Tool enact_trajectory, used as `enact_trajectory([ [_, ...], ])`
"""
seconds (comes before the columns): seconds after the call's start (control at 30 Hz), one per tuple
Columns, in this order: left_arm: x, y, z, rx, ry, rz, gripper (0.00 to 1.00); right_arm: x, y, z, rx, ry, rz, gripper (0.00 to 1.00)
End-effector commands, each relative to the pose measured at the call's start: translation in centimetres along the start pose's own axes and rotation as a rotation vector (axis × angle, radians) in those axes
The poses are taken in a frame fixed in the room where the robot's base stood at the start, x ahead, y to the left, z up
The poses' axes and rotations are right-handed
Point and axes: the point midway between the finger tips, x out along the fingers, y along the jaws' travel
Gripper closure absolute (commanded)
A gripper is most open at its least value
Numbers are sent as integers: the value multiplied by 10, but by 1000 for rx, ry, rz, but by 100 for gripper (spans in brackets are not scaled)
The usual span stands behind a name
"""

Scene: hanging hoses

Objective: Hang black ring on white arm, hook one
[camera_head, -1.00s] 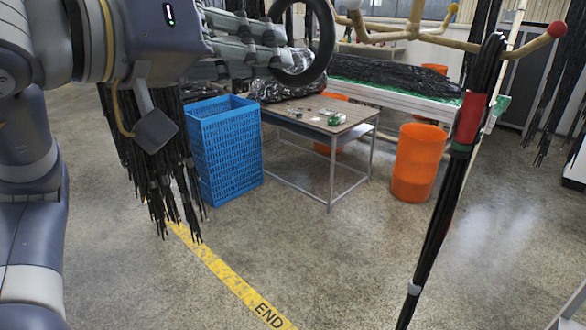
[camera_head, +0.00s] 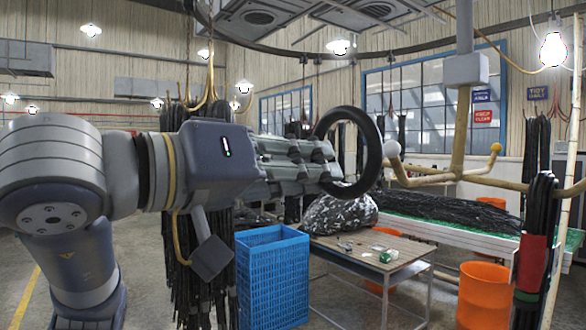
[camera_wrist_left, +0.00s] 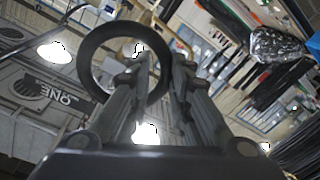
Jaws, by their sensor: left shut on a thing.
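The black ring (camera_head: 375,150) is held upright in my left gripper (camera_head: 328,163), which is shut on its left side. In the left wrist view the ring (camera_wrist_left: 85,62) stands at the fingertips of the gripper (camera_wrist_left: 160,72). The white-tipped arm (camera_head: 393,151) of a tan hanging rack is just right of the ring in the head view. Its white ball shows clear of the ring's outline, and I cannot tell the depth between them. The right gripper is not in view.
The rack also has a yellow-tipped arm (camera_head: 496,148) and a central post (camera_head: 461,120). A blue crate (camera_head: 272,280), a small table (camera_head: 405,250) and an orange bin (camera_head: 485,295) stand below. Dark hoses (camera_head: 532,220) hang at right.

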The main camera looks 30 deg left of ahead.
Motion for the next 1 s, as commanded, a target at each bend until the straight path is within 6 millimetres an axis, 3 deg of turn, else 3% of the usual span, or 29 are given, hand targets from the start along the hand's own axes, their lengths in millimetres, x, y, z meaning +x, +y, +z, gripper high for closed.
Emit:
enact_trajectory([
  [1.0, 72, 2, 6, 0, -3, 1, 100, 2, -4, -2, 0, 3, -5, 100],
])
